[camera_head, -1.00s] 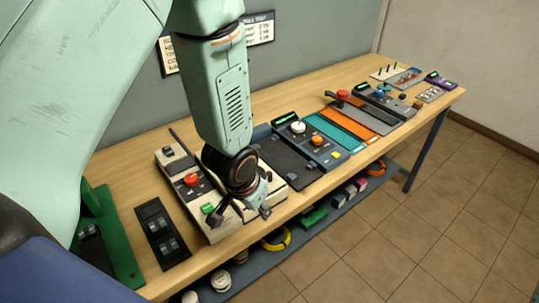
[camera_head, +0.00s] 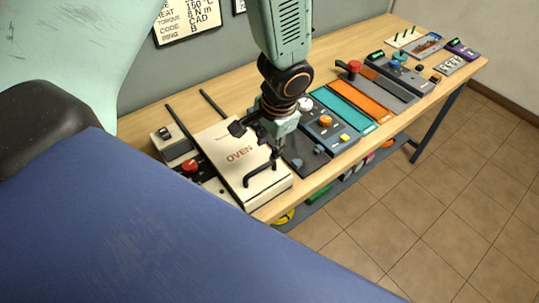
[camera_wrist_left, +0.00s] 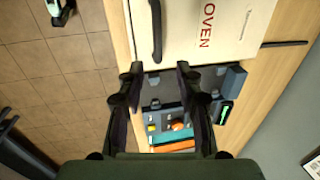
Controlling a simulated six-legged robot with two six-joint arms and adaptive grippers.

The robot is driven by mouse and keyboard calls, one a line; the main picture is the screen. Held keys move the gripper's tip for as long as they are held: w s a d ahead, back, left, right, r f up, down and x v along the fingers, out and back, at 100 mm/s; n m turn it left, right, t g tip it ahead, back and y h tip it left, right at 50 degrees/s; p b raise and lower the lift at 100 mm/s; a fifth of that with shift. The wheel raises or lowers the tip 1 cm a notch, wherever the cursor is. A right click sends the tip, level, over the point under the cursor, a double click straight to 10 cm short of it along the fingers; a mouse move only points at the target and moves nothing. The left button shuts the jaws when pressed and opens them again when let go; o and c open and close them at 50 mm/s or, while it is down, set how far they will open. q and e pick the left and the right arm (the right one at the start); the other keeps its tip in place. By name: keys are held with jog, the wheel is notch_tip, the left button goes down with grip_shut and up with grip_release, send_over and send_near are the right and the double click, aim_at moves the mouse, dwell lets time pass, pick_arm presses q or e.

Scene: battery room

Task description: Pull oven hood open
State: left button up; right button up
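The oven hood (camera_head: 235,165) is a cream box lettered OVEN, lying on the bench, with a black bar handle (camera_head: 262,172) along its front. It also shows in the left wrist view (camera_wrist_left: 235,12), with its handle (camera_wrist_left: 157,30) just beyond the fingertips. My left gripper (camera_head: 268,145) hangs over the right side of the hood near the handle. In the left wrist view its two dark fingers (camera_wrist_left: 160,72) are spread apart, with nothing held between them. Whether a finger touches the hood or handle is unclear. My right gripper is not in view.
Dark rails (camera_head: 212,103) extend behind the hood. A red knob (camera_head: 189,165) sits at its left. A panel with an orange knob (camera_head: 326,121) and other coloured panels stand to the right. Open tiled floor (camera_head: 440,200) lies beyond the bench's front edge.

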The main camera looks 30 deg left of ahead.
aim_at(264, 166)
pick_arm(q)
jog(key=f, duration=0.2)
jog(key=a+f+b, duration=0.1)
jog(key=f, duration=0.2)
jog(key=f+b, duration=0.1)
jog(key=f, duration=0.1)
jog(key=shift+w+a+f, duration=0.1)
jog(key=shift+a+f, duration=0.05)
jog(key=shift+f, duration=0.05)
jog(key=shift+s+r, duration=0.25)
jog(key=shift+s, duration=0.35)
jog(key=shift+w+f, duration=0.3)
jog(key=shift+w, duration=0.25)
jog(key=c, duration=0.6)
grip_shut()
jog(key=shift+s+r, duration=0.15)
jog(key=shift+s, duration=0.15)
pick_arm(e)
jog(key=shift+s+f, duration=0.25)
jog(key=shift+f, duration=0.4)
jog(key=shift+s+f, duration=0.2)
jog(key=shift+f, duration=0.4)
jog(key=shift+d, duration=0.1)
